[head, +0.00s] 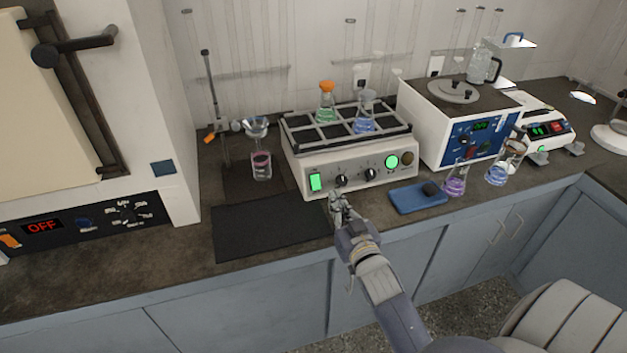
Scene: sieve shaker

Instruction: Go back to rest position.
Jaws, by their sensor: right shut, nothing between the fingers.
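My right gripper (338,204) is shut and empty. It is just in front of the front panel of the white shaker (330,178), near its left knob, above the counter's front edge. Whether it touches the panel I cannot tell. The shaker has a lit green switch on the left and a lit green round light on the right. On its rack stand a flask with green liquid and an orange stopper (326,103) and a flask with blue liquid (366,115). My left gripper is not in view.
A black mat (268,226) lies left of my right gripper. A blue pad (418,197), a purple flask (456,178) and a blue flask (498,170) stand to the right. A white and blue device (470,125) is behind them. A funnel over a glass (260,150) stands left of the shaker.

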